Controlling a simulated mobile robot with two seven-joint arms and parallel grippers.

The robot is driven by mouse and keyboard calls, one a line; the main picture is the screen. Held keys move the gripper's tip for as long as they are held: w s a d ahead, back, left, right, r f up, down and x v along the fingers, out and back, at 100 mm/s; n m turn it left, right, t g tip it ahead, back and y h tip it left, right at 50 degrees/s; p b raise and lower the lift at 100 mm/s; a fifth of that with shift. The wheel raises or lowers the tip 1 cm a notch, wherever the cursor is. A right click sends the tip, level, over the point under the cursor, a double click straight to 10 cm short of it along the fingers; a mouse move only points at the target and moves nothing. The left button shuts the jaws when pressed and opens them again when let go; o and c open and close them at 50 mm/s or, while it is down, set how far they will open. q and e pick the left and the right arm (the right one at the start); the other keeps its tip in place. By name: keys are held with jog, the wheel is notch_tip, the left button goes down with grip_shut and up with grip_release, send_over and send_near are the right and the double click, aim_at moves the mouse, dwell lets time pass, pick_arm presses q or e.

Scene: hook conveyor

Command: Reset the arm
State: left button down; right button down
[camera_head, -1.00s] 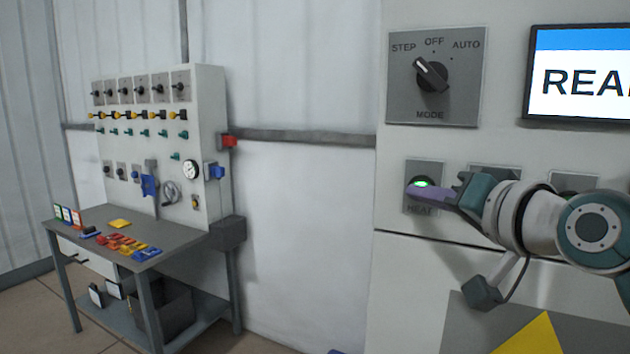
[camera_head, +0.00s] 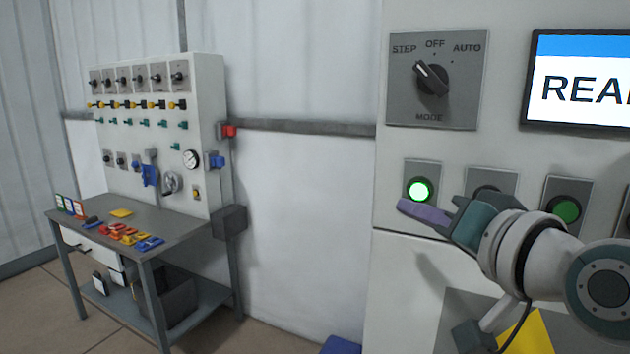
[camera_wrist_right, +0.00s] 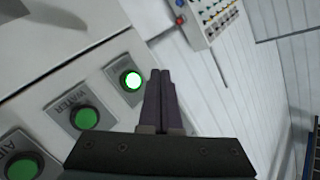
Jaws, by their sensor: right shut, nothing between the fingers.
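My right gripper (camera_head: 402,206) is shut and empty, with its purple fingers just below and in front of the lit green button (camera_head: 419,190) on the control panel. In the right wrist view, the shut fingers (camera_wrist_right: 160,80) point up the picture, and the lit button (camera_wrist_right: 131,80) is just to their left. The gripper appears apart from the button. My right arm comes in from the right and covers part of the panel's lower front. My left gripper is not in view.
The panel carries a mode knob (camera_head: 431,78) pointing toward STEP, a screen (camera_head: 585,85) and a dark green button (camera_head: 566,209). A workbench (camera_head: 190,222) with a switch board (camera_head: 208,90) stands at left. Open floor lies before it.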

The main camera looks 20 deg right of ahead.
dwell(0.7)
jog(key=s+a+f+n+g+y, duration=0.2)
jog(key=s+a+f+n+g, duration=0.35)
jog(key=s+a+f, duration=0.2)
jog(key=s+a+f+n+g, duration=0.1)
jog(key=s+f+n+g, duration=0.15)
jog(key=s, duration=0.55)
jog(key=s+a+f+n+g, duration=0.1)
jog(key=s+f+n+g, duration=0.1)
jog(key=s+f+g, duration=0.35)
jog(key=w+a+p+v, duration=0.1)
jog(key=w+p+v, duration=0.1)
jog(key=p+v, duration=2.1)
notch_tip(320, 180, up, 2)
jog(key=shift+r+t+h, duration=0.2)
jog(key=shift+t+h, duration=0.1)
jog(key=shift+t, duration=0.05)
jog(key=shift+a, duration=0.1)
